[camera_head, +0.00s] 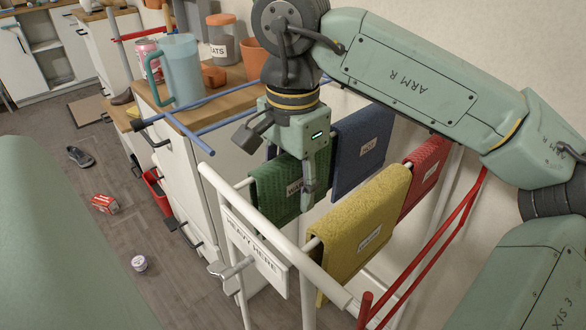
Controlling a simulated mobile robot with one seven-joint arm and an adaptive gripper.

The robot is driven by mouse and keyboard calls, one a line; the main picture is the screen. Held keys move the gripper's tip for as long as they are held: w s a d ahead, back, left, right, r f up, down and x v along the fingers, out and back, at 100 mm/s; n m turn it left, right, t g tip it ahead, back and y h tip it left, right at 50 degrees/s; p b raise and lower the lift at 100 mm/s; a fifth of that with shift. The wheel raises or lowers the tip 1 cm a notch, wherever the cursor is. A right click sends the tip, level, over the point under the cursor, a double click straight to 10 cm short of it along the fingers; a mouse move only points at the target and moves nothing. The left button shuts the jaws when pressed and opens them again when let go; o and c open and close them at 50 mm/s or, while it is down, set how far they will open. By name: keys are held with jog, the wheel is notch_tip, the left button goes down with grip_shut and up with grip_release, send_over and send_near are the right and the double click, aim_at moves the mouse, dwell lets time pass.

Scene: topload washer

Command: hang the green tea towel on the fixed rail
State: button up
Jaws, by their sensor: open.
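The green tea towel (268,190) hangs folded over a white bar of the rack, partly hidden by my gripper. My gripper (276,170) points down over it with its fingers spread. One finger is left of the towel's top and the other is in front of its right part. I cannot tell whether either finger touches the cloth. The white rack (222,187) carries a sign (255,252) reading "HEAVY HERE". Blue bars (190,133) stick out at its upper left and red bars (430,243) at its right. I cannot tell which bar is the fixed rail.
A blue towel (360,150), a yellow towel (362,222) and a red towel (426,170) hang close by. A clear jug (181,70) and jars stand on the worktop behind. A shoe (80,156), a red box (104,204) and a small tub (139,263) lie on the floor.

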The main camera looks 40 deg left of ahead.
notch_tip(320, 180, up, 12)
jog(key=shift+r, duration=0.1)
dwell(0.4)
